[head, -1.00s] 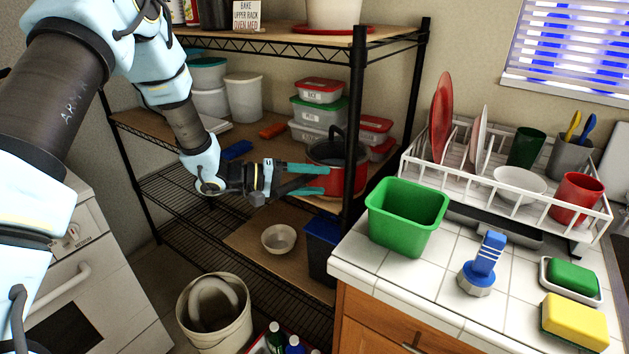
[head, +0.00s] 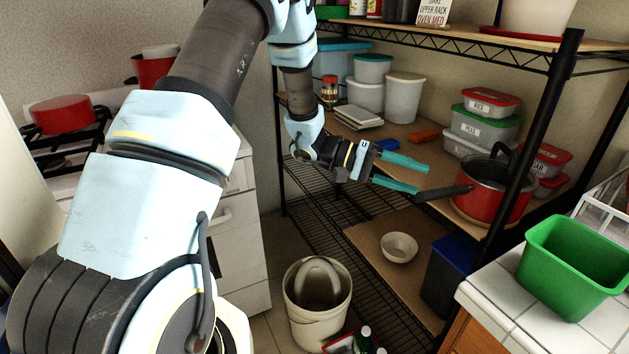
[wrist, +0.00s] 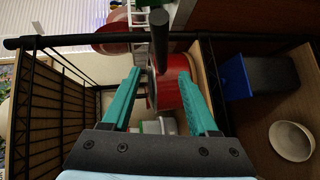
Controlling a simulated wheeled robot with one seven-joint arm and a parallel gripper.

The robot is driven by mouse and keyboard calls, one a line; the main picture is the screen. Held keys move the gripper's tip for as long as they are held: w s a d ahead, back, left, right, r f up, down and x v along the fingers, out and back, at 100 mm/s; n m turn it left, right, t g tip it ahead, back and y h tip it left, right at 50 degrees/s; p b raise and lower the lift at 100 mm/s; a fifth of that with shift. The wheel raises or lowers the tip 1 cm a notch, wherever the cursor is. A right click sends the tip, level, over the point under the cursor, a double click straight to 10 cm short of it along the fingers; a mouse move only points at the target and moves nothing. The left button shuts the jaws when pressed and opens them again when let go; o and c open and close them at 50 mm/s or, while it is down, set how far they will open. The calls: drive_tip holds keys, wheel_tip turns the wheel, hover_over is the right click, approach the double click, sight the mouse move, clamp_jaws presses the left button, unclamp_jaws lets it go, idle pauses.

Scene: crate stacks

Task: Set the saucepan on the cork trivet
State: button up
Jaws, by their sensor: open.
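The red saucepan (head: 487,203) stands on the middle shelf, at its right end behind a black post. Its long dark handle (head: 445,192) points left toward my gripper (head: 423,181). My gripper is open and empty, its teal fingers just left of the saucepan, with the handle's end near the lower fingertip. In the wrist view, the handle (wrist: 160,42) appears end-on between and beyond the open fingers (wrist: 160,76), with the red saucepan (wrist: 176,88) behind it. I see no contact between fingers and handle.
Lidded food boxes (head: 482,128) stand behind the saucepan. A black rack post (head: 535,130) rises close in front of it. A white bowl (head: 399,247) sits on the lower shelf. A green bin (head: 570,265) stands on the tiled counter. A red pot (head: 62,115) is on the stove.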

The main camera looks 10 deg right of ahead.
drive_tip(key=w+a+r+n+t+y, duration=0.1)
drive_tip(key=w+a+n+t+y, duration=0.1)
drive_tip(key=w+a+t, duration=0.6)
drive_tip(key=w+a+r+n+t+y, duration=0.1)
drive_tip(key=w+a+t+y, duration=0.2)
drive_tip(key=w+a+t, duration=0.5)
drive_tip(key=w+a+n+g+y, duration=0.15)
drive_tip(key=a+y, duration=0.35)
drive_tip(key=a, duration=0.6)
drive_tip(key=s+a+g+y, duration=0.1)
drive_tip(key=s+a+g, duration=0.1)
drive_tip(key=s+a, duration=0.4)
drive_tip(key=s+a+f+n+g+y, duration=0.1)
drive_tip(key=s+a, duration=0.4)
drive_tip(key=s, duration=0.6)
drive_tip(key=shift+s+a+f+g+y, duration=0.15)
drive_tip(key=shift+s+a+g+y, duration=0.2)
drive_tip(key=shift+g+y, duration=0.55)
drive_tip(key=shift+w, duration=0.1)
drive_tip(key=shift+c, duration=0.3)
